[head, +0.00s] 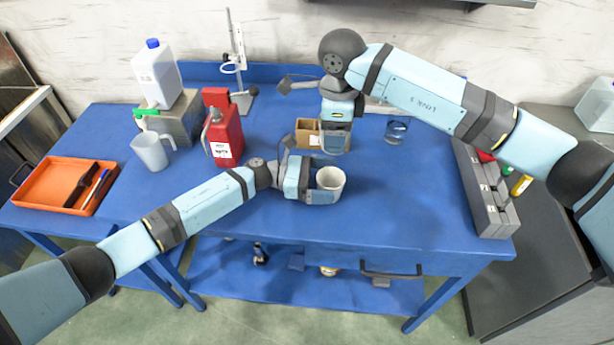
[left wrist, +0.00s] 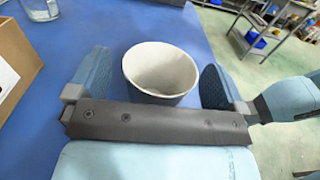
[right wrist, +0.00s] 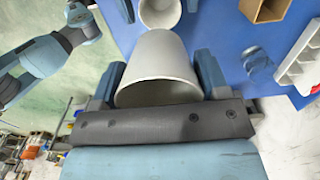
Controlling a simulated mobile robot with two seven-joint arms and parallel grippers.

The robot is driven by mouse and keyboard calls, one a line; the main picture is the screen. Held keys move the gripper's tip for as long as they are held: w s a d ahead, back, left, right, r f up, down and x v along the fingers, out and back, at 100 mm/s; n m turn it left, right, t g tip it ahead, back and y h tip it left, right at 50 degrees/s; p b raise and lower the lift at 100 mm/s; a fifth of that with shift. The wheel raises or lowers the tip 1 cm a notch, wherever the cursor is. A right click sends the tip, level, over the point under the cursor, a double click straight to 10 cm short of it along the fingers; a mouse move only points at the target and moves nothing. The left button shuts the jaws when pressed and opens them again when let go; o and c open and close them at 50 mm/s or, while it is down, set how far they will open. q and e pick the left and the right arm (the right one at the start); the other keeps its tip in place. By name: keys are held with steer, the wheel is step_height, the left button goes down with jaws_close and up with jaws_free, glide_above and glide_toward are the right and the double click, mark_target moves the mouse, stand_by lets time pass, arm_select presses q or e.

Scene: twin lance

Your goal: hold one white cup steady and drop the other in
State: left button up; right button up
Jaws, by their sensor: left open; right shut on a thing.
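One white cup (head: 331,179) stands upright near the front of the blue table. My left gripper (head: 322,196) is open with its fingers on either side of this cup. In the left wrist view the cup (left wrist: 160,72) looks empty, with a gap visible beside the left finger. My right gripper (right wrist: 158,80) is shut on the other white cup (right wrist: 158,58), whose wide mouth faces my palm. Beyond its narrow end the first cup (right wrist: 160,12) shows. In the head view my right gripper (head: 336,143) is behind the first cup and mostly hides the held one.
A cardboard box (head: 308,133) stands just behind and left of the cups. A glass beaker (head: 396,131) is to the right, and a grey rack (head: 484,195) at the right edge. A red can (head: 222,130), a jug (head: 151,150) and an orange tray (head: 58,184) are left.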

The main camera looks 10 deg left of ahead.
arm_select(q)
steer(key=shift+d, duration=0.6)
